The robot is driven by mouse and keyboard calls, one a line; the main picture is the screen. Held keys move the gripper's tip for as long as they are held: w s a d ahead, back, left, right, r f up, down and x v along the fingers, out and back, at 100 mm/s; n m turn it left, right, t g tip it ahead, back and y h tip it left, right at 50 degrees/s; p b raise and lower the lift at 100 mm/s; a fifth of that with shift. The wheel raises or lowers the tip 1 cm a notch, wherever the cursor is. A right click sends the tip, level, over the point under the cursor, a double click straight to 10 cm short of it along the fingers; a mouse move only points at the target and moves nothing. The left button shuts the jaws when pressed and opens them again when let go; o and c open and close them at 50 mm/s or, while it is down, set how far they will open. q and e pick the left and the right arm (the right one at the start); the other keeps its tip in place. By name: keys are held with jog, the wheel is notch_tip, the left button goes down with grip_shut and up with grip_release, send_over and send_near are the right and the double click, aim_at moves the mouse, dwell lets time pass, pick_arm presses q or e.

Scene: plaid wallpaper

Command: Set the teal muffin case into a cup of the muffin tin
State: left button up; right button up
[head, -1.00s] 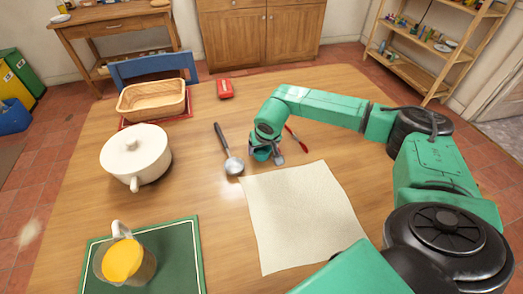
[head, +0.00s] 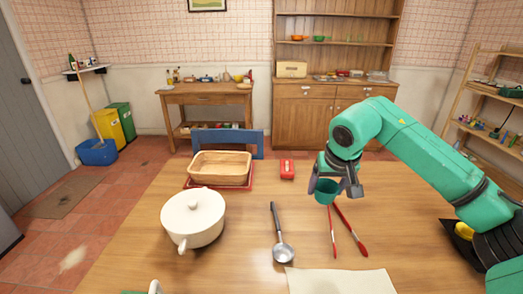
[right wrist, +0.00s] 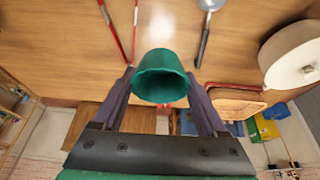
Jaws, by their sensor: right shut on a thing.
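The teal muffin case (head: 327,191) is a small fluted cup. My right gripper (head: 338,190) is shut on it and holds it above the table, over the far end of the red tongs. In the right wrist view the case (right wrist: 160,76) sits between the two fingers (right wrist: 160,95), its opening towards the camera. I see no muffin tin in either view. My left gripper is not in view.
On the wooden table (head: 140,235) are a white lidded pot (head: 193,218), a wicker basket (head: 220,168), a red box (head: 287,169), a ladle (head: 281,240), red tongs (head: 350,228) and a pale cloth (head: 340,282). A blue chair (head: 245,140) stands behind.

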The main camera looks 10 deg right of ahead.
jog(key=s+a+f+n+p, duration=0.1)
jog(key=s+a+f, duration=0.2)
jog(key=s+f, duration=0.1)
jog(key=s+a+f+n+p, duration=0.1)
jog(key=s+a+f+p, duration=0.1)
jog(key=f, duration=0.5)
jog(key=s+a+f+y+p, duration=0.1)
jog(key=s+a+f, duration=0.4)
jog(key=s, duration=0.2)
jog(key=shift+s+f+n, duration=0.1)
jog(key=shift+f+n, duration=0.05)
jog(key=shift+n, duration=0.25)
jog(key=shift+s+f, duration=0.1)
